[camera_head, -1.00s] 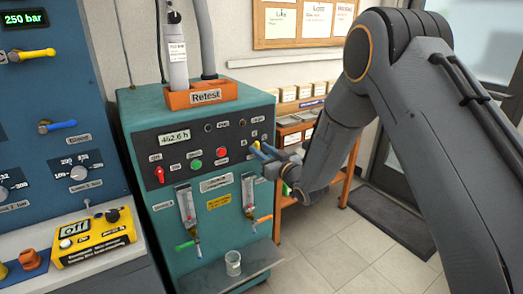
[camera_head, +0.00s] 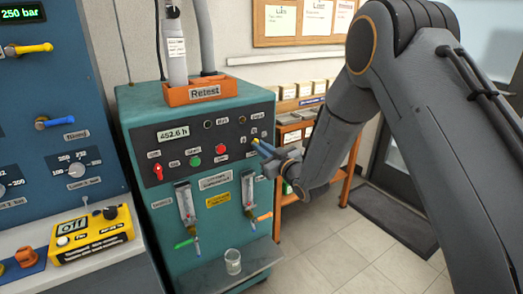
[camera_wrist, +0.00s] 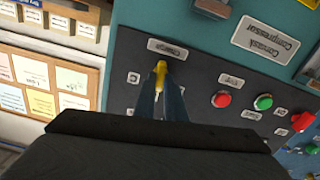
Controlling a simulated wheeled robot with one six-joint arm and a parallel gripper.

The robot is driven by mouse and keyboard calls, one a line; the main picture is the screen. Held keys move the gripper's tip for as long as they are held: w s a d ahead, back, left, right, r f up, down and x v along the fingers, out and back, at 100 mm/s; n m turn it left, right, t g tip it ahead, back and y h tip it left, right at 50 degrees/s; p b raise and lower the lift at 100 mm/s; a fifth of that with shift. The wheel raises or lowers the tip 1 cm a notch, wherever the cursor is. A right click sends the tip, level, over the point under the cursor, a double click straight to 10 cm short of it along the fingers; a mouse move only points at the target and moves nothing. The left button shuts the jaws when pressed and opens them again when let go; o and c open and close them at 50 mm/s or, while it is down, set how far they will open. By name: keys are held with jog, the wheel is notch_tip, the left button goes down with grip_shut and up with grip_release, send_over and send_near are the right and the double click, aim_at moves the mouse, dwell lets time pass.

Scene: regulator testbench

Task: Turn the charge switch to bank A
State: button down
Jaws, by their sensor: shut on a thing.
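The charge switch is a small yellow knob (camera_wrist: 160,73) on the dark panel of the teal cabinet. In the wrist view it sits between the tips of my two blue fingers, below a small plate (camera_wrist: 167,48) that reads upside down. My gripper (camera_wrist: 161,84) is shut on the knob. In the head view my gripper (camera_head: 262,146) reaches the panel's right end, and the knob is mostly covered by the fingers. I cannot tell which one the knob points to.
On the same panel are a red button (camera_head: 221,149), a green button (camera_head: 195,161) and a red switch (camera_head: 158,172). Flow tubes (camera_head: 249,193) hang below. A glass beaker (camera_head: 233,262) stands on the cabinet's shelf. A wooden rack (camera_head: 293,140) stands to the right.

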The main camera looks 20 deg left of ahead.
jog(key=shift+s+a+f+n+b, duration=0.1)
jog(key=shift+n+b, duration=1.6)
jog(key=shift+n, duration=0.8)
jog(key=shift+s+f+n+b, duration=0.1)
jog(key=shift+n+b, duration=1.55)
jog(key=shift+n, duration=0.85)
jog(key=shift+r, duration=0.1)
jog(key=c, duration=1.8)
grip_release()
jog(key=b+v, duration=0.1)
jog(key=v, duration=0.6)
jog(key=shift+s+d, duration=0.25)
jog(key=shift+d, duration=0.05)
